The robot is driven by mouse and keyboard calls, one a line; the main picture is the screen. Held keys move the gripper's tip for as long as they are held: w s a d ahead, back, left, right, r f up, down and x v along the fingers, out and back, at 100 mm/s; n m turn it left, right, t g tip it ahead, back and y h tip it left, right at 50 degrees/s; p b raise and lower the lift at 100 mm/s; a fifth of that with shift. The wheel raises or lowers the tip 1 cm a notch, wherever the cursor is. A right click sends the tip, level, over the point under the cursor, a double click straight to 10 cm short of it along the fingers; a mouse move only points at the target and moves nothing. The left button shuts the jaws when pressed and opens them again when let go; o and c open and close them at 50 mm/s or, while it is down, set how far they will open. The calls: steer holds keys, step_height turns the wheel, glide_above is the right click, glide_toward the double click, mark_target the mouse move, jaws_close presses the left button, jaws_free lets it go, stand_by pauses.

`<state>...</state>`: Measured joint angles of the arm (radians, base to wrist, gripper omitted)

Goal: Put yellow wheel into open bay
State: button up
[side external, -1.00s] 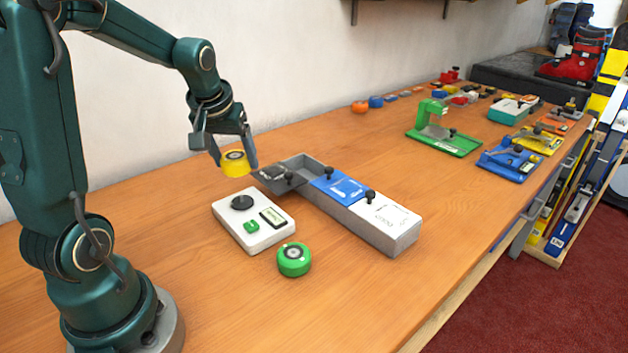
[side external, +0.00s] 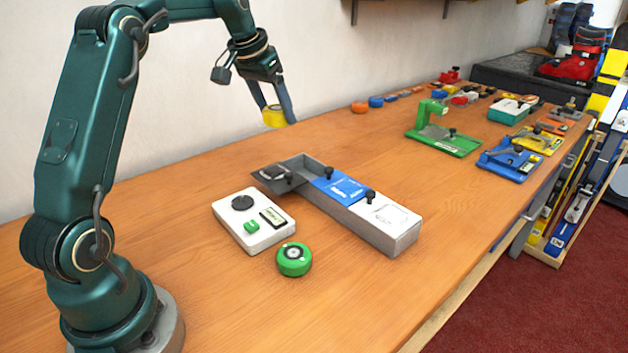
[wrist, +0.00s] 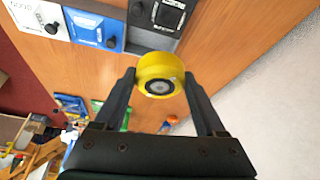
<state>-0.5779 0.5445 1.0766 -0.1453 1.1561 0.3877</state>
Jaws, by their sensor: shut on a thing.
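The yellow wheel (side external: 274,116) is held in my gripper (side external: 277,108), up in the air behind the bay box. In the wrist view the yellow wheel (wrist: 161,76) sits between the two dark fingers of my gripper (wrist: 162,85), its dark hub facing the camera. The grey bay box (side external: 390,240) stands on the bench. Its far-left bay (side external: 312,168) is open, with a dark lid (side external: 270,180) tilted at its left side. The blue lid (side external: 340,188) and the white lid (side external: 385,215) cover the other two bays.
A white device (side external: 240,228) with a dark knob and a green wheel (side external: 294,259) lie in front of the box. A green stand (side external: 440,135) and blue fixture (side external: 510,158) are to the right. The wall is behind my gripper.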

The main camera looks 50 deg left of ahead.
steer(key=shift+w+d+f+m+h, duration=0.15)
steer(key=shift+w+f+m, duration=0.3)
steer(key=shift+w+f, duration=1.35)
steer(key=shift+w+d+f+m+h, duration=0.2)
steer(key=shift+w+f+m, duration=0.25)
steer(key=shift+f, duration=2.6)
steer(key=shift+w+d+f+m+h, duration=0.15)
steer(key=shift+w+f+m, duration=0.25)
steer(key=shift+w+f, duration=1.4)
steer(key=shift+s+f, duration=0.35)
steer(key=shift+f, duration=0.35)
steer(key=shift+s+f, duration=0.3)
steer(key=shift+f, duration=0.35)
steer(key=o, duration=1.6)
steer(key=shift+c, duration=0.2)
steer(key=shift+r, duration=0.1)
step_height(320, 180, up, 11)
steer(key=shift+r, duration=0.15)
